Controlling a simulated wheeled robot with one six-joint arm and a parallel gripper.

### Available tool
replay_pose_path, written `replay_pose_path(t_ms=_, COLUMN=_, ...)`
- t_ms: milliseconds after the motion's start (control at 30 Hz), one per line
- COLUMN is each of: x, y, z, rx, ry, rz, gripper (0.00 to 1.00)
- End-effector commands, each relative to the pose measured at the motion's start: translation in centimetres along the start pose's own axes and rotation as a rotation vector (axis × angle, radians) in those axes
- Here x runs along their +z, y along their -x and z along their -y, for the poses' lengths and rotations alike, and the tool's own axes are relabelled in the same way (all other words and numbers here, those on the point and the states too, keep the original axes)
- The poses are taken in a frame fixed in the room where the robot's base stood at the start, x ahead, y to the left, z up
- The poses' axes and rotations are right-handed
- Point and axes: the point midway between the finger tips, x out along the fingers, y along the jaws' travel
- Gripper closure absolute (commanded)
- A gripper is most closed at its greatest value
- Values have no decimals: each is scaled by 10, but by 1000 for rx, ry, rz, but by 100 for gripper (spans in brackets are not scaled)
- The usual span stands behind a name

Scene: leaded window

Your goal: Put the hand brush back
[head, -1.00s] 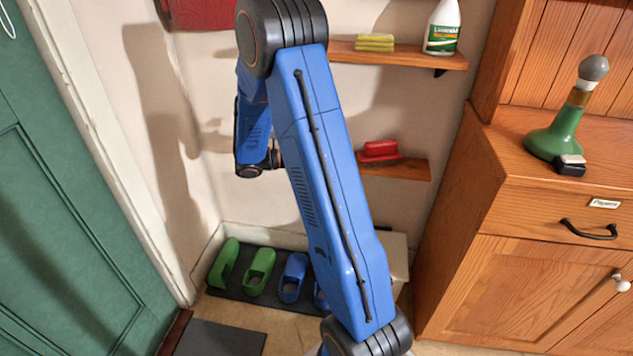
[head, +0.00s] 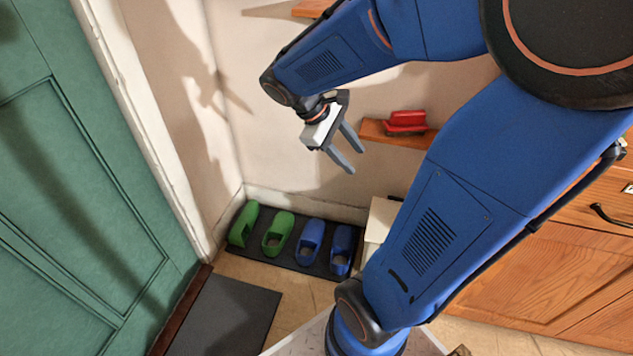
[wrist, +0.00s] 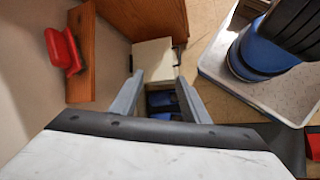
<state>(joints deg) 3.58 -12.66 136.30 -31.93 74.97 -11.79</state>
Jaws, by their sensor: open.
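A red hand brush (head: 405,122), as far as its shape shows, lies on the lower wooden shelf (head: 378,134) in the head view. It also shows at the left of the wrist view (wrist: 66,50), beside that shelf's board (wrist: 82,62). My gripper (head: 356,162) is open and empty. It hangs in the air left of the shelf and slightly lower in the picture, its fingers pointing down and to the right. In the wrist view the fingers (wrist: 160,78) are apart, with the floor area and blue shoes showing between them. The brush is clear of the fingers.
Green shoes (head: 277,233) and blue shoes (head: 311,240) stand on a dark mat by the wall. A pale box (head: 380,218) is beside them. A green door (head: 75,190) is at the left, a wooden cabinet (head: 560,290) at the right. A grey doormat (head: 225,315) lies on the floor.

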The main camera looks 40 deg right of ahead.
Motion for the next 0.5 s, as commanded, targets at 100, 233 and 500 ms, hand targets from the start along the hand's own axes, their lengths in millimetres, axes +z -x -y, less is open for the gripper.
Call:
replay_pose_path(t_ms=100, x=7, y=11, z=23, rx=-44, ry=-73, rz=-119, gripper=58)
replay_pose_path(t_ms=233, x=11, y=22, z=46, rx=-97, ry=-150, rz=-245, gripper=58)
replay_pose_path(t_ms=500, x=20, y=49, z=92, rx=-220, ry=-304, rz=-506, gripper=58)
